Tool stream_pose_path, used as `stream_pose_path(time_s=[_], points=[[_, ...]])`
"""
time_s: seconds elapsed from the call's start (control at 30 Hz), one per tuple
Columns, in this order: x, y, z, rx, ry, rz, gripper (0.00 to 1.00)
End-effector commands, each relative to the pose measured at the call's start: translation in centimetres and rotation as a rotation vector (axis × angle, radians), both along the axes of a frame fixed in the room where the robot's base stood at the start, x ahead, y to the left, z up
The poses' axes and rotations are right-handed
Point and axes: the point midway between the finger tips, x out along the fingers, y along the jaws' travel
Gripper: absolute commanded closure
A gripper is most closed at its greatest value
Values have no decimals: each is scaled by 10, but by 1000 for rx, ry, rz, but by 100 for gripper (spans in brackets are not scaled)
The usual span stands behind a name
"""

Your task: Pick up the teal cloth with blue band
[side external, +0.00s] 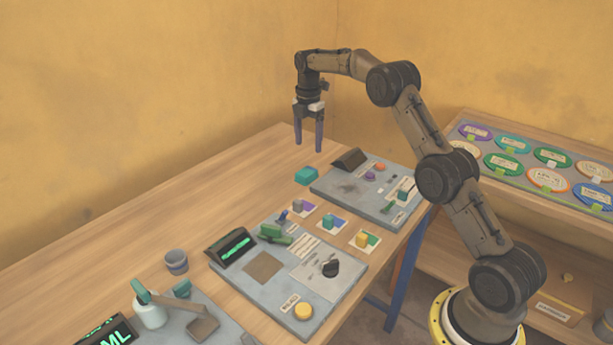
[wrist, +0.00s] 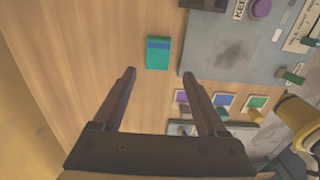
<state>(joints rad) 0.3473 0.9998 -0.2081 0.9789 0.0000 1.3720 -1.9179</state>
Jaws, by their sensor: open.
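The teal cloth with blue band (wrist: 158,54) is a small folded block lying on the wooden table. In the wrist view it sits beyond my fingertips, roughly between their lines, with the blue band across its upper part. In the side external view the cloth (side external: 306,175) lies just left of the far grey panel, and its band is not clear there. My gripper (side external: 309,143) is open and empty, pointing down above the table, higher than the cloth and apart from it. Both fingers of my gripper (wrist: 159,73) show in the wrist view.
A grey panel (side external: 345,188) with a dark raised block lies close right of the cloth. A second panel (side external: 290,262) holds several small parts. A grey cup (side external: 176,261) and a white bottle (side external: 150,310) stand nearer. The table left of the cloth is clear.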

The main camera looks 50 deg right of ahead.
Motion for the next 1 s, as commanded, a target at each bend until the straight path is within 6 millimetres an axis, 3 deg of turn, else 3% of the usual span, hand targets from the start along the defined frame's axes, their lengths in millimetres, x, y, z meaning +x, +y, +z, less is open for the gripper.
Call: stream_pose_path(time_s=[0.2, 0.47, 0.7, 1.0], points=[[0, 1, -36, 0, 1, 1, 25], [1, 2, -54, 1, 2, 1, 25], [3, 4, -88, 0, 1, 1, 25], [4, 4, -98, -1, -2, 1, 25]])
